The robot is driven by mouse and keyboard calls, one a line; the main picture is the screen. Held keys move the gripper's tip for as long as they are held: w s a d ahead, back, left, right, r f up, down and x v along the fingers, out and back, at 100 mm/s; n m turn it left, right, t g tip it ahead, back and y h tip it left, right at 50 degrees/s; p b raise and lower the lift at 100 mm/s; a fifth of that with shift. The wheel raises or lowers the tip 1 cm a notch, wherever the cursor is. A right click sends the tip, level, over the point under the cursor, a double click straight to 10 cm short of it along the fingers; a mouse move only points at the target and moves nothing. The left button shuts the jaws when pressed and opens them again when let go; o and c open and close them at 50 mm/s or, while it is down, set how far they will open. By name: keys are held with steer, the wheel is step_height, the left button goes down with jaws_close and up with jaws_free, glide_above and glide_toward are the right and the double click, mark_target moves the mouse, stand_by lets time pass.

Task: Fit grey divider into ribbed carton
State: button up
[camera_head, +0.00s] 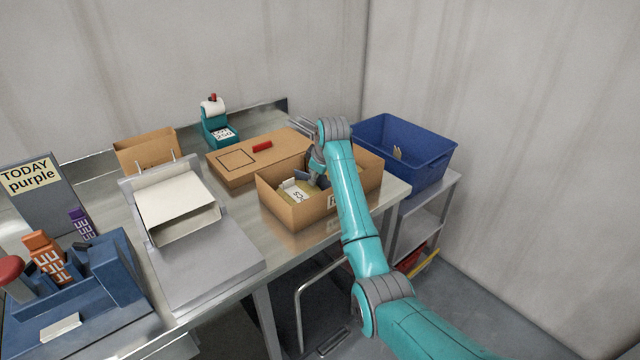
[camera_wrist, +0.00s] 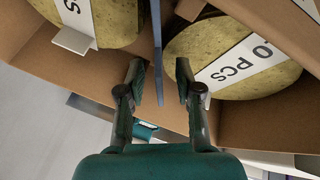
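An open brown carton (camera_head: 283,212) stands at the right end of the metal table. In the wrist view, its wall (camera_wrist: 75,65) surrounds two round yellowish-green stacks with white bands, one at left (camera_wrist: 112,18) and one at right (camera_wrist: 215,50). A thin blue-grey divider (camera_wrist: 157,50) stands on edge between the stacks, seen nearly edge-on. My gripper (camera_wrist: 160,85) is open, with one finger on each side of the divider and a gap on both sides. In the head view, my gripper (camera_head: 314,172) reaches into the carton and my arm hides its right part.
A flat brown box (camera_head: 225,173) with a red piece (camera_head: 262,147) lies behind the carton. A blue bin (camera_head: 430,160) stands on a shelf at right. A pale open box (camera_head: 178,205), a blue rack (camera_head: 115,270) and a label printer (camera_head: 215,125) fill the left and back.

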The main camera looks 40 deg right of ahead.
steer(key=shift+w+f, duration=0.2)
steer(key=shift+f, duration=0.15)
jaws_close()
step_height(320, 180, up, 16)
steer(key=d+m+g+y, duration=0.1)
steer(key=d+m, duration=0.1)
steer(key=m, duration=0.3)
steer(key=shift+w+r+y, duration=0.2)
steer(key=shift+w+y, duration=0.1)
steer(key=shift+w, duration=0.1)
stand_by(0.6)
